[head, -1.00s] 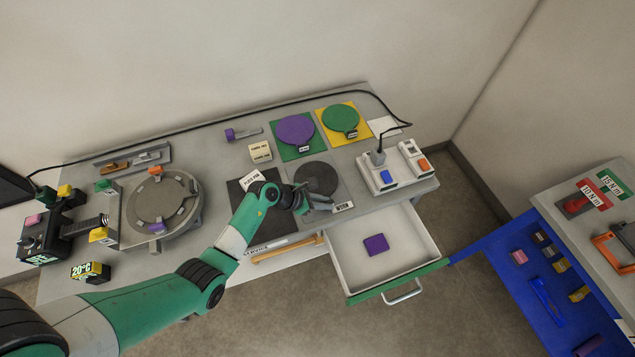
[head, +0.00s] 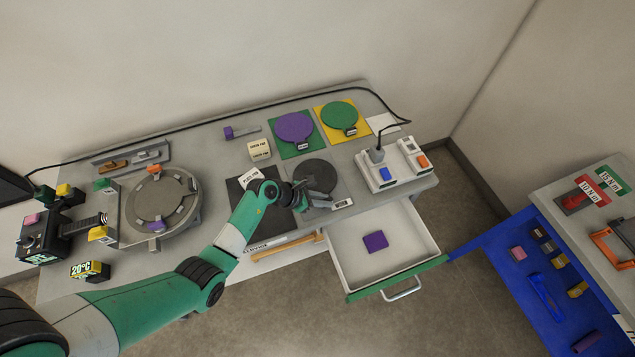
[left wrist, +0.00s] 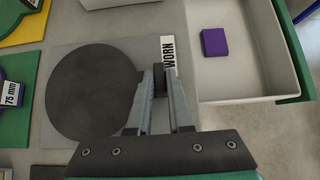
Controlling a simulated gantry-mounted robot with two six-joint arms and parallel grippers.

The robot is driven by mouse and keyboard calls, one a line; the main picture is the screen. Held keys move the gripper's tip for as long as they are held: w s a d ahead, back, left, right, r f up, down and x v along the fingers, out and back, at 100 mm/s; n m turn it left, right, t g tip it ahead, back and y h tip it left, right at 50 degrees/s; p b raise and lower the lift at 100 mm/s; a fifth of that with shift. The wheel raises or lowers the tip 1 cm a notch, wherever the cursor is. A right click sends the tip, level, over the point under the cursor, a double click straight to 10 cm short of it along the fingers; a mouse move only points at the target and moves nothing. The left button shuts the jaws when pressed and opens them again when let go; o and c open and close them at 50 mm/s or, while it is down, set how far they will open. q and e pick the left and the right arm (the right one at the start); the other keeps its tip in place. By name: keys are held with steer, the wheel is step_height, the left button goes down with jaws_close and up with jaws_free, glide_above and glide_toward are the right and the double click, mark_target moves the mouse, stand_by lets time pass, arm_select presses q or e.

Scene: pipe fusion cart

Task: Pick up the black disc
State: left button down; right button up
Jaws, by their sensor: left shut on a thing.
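The black disc (head: 317,175) lies on a grey square mat (left wrist: 66,139) with a tag reading WORN; it also shows in the left wrist view (left wrist: 92,92). A small dark tab (left wrist: 159,80) sticks out from its side. My left gripper (head: 316,201) is at the disc's near edge. In the left wrist view its fingers (left wrist: 160,88) are shut on the tab. I cannot tell whether the disc is clear of the mat. My right gripper is not in view.
An open drawer (head: 411,262) holding a purple block (head: 375,241) is just right of the gripper. A purple disc (head: 295,128) and a green disc (head: 340,115) lie behind. A charger-like block (head: 390,171) with a cable stands to the right.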

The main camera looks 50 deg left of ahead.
arm_select(q)
steer(key=shift+r, duration=0.2)
steer(key=shift+r, duration=0.3)
step_height(320, 180, up, 2)
steer(key=shift+r+p, duration=0.25)
steer(key=shift+p, duration=0.6)
steer(key=s+d+r+p, duration=0.5)
steer(key=s+d+r, duration=0.4)
steer(key=s, duration=0.1)
steer(key=shift+s+r, duration=0.3)
